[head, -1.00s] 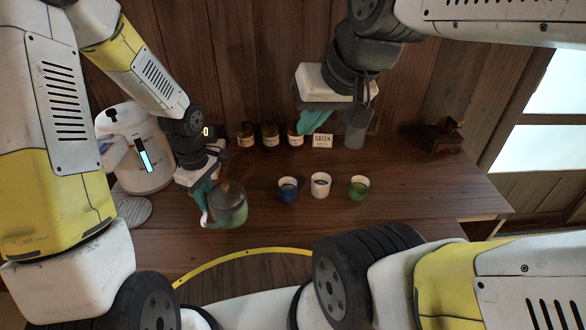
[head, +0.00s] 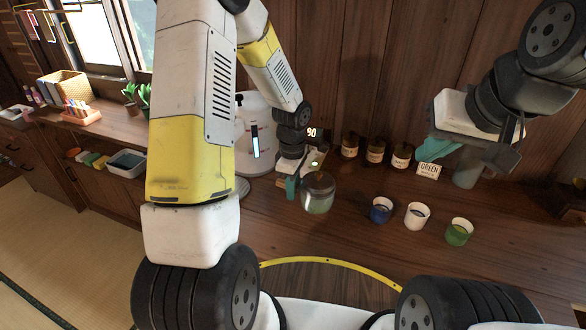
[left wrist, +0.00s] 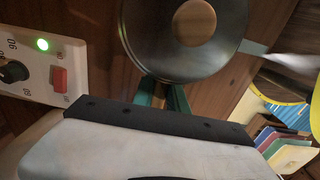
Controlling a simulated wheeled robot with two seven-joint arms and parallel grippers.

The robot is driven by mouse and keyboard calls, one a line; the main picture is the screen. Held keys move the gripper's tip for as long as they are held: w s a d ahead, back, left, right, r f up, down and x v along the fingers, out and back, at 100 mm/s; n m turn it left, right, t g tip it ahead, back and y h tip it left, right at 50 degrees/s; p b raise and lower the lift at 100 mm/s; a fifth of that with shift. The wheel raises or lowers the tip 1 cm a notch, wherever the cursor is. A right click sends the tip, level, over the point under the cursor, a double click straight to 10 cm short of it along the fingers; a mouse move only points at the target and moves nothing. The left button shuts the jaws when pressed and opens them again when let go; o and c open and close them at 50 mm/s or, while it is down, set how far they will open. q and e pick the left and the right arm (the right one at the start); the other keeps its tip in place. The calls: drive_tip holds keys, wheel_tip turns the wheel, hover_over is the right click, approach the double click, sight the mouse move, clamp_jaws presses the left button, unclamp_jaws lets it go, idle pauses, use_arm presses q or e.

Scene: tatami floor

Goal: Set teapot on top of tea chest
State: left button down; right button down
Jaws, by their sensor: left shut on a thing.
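The teapot (head: 319,193) is a round glass pot with greenish tea inside. My left gripper (head: 292,186) is shut on its handle side. A dark brown wooden object (head: 576,193), possibly the tea chest, is cut off at the right edge. My right gripper (head: 474,156) is beside a grey pitcher (head: 467,174); its finger gap is unclear.
A white water boiler (head: 256,140) stands behind my left gripper. A blue cup (head: 381,210), a white cup (head: 417,215) and a green cup (head: 459,232) stand right of the teapot. Jars (head: 375,152) and a "GREEN" sign (head: 429,170) line the wall.

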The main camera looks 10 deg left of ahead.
use_arm(q)
hover_over(282, 192)
drive_tip(key=shift+s+f, duration=0.1)
drive_tip(key=shift+f, duration=2)
drive_tip(key=shift+f, duration=0.1)
drive_tip(key=c, duration=1.3)
unclamp_jaws()
drive_tip(key=s+r+m+t, duration=0.1)
drive_tip(key=s+r+m, duration=0.1)
drive_tip(key=r, duration=0.9)
drive_tip(key=s+r+m+t, duration=0.1)
drive_tip(key=s+r+m, duration=0.15)
drive_tip(key=r, duration=0.85)
drive_tip(key=s+r+m+t, duration=0.1)
drive_tip(key=s+r+m, duration=0.3)
drive_tip(key=s, duration=0.2)
drive_tip(key=s+d+r+m+t+h, duration=0.1)
drive_tip(key=s+r+m, duration=0.2)
drive_tip(key=s, duration=0.4)
drive_tip(key=s+d+r+m+t+h, duration=0.1)
drive_tip(key=s+r+m+t, duration=0.1)
drive_tip(key=s+r+m, duration=0.2)
drive_tip(key=shift+s+d+r+m, duration=0.15)
drive_tip(key=shift+s+m, duration=0.1)
drive_tip(key=shift+s, duration=0.45)
drive_tip(key=shift+s+d+r+m, duration=0.1)
drive_tip(key=shift+s+r+m, duration=0.1)
drive_tip(key=shift+s, duration=0.5)
